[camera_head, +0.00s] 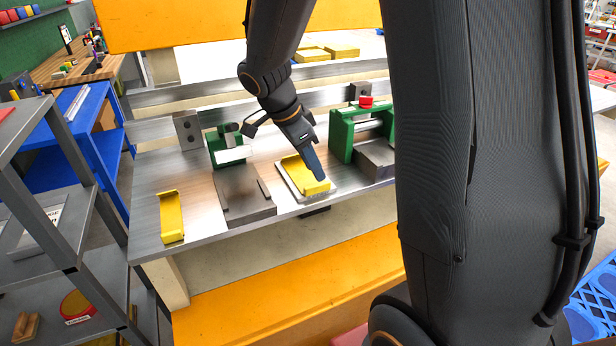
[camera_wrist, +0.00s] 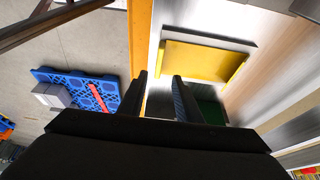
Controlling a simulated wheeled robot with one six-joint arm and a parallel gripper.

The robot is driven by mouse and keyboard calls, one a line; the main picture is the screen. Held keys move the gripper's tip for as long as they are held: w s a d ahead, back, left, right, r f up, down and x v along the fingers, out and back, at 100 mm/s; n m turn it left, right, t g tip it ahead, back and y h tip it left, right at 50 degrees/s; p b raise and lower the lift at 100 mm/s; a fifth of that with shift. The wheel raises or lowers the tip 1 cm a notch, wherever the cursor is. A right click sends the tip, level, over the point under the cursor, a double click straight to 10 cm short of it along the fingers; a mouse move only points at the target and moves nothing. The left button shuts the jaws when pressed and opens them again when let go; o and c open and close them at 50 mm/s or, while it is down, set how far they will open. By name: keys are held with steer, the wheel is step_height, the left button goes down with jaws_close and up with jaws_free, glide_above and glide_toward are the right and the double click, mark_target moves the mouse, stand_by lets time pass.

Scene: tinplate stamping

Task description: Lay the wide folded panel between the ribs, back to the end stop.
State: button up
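The wide folded panel (camera_head: 294,168) is yellow with upturned edges and lies on a light grey tray (camera_head: 288,184) on the metal bench. It also shows in the wrist view (camera_wrist: 205,62), up and right of my fingers. My gripper (camera_head: 318,176) is over the panel's right side in the head view and hides part of it. In the wrist view my gripper (camera_wrist: 161,88) is open, with nothing between its fingers. A grey plate (camera_head: 243,196) with raised ribs along its sides (camera_head: 264,190) sits left of the tray. I cannot clearly make out the end stop at its back.
A narrower yellow folded panel (camera_head: 171,217) lies at the bench's left. Green frames stand behind the ribbed plate (camera_head: 216,150) and right of the tray (camera_head: 342,138). A grey shelf rack (camera_head: 75,230) stands left of the bench. Bare bench (camera_head: 195,190) shows between the narrow panel and the plate.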

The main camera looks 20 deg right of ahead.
mark_target(323, 183)
steer(key=shift+s+p+x, duration=0.2)
steer(key=shift+p+x, duration=0.8)
steer(key=shift+x, duration=1.5)
jaws_close()
